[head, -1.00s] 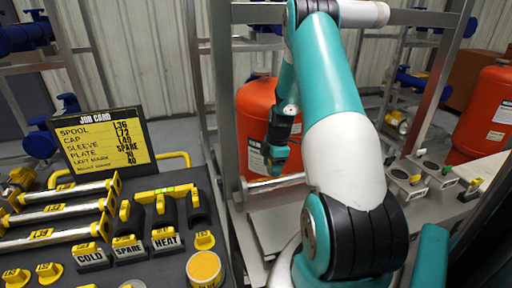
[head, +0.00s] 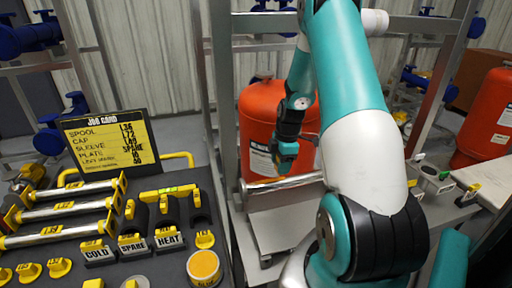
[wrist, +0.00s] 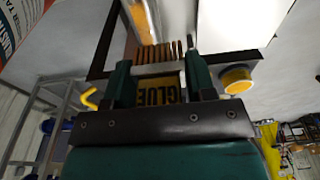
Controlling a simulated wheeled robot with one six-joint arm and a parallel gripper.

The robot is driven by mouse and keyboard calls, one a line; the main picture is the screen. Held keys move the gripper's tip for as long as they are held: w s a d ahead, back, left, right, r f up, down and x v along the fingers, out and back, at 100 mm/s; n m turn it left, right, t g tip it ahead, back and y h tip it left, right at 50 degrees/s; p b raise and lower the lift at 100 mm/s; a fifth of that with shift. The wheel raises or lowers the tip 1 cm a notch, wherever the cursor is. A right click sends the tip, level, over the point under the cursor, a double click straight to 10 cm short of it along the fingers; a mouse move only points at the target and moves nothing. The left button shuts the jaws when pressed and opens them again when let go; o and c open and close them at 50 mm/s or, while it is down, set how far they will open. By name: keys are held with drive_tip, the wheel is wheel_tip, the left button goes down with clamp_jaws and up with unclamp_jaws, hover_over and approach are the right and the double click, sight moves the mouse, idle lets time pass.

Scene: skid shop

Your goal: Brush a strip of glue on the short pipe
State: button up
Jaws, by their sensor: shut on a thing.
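My gripper (head: 283,162) hangs over the metal frame in front of the red tank, just above a bare silver pipe (head: 284,187) lying crosswise. In the wrist view my gripper (wrist: 160,85) has its two dark green fingers shut on a yellow block marked GLUE (wrist: 160,92), the glue brush, with brownish bristle-like strips (wrist: 158,53) beyond it. I cannot tell whether the brush touches the pipe. The brush is too small to make out in the head view. A yellow-topped glue pot (head: 204,268) stands on the bench at the lower left.
The job card (head: 105,145) stands behind labelled pipes (head: 62,208) on the dark bench. COLD, SPARE and HEAT holders (head: 133,243) are beside them. A red tank (head: 262,120) is close behind my gripper. Small grey cups (head: 432,172) stand right of my arm.

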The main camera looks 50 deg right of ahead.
drive_tip(key=shift+r+p, duration=0.8)
drive_tip(key=shift+r, duration=0.65)
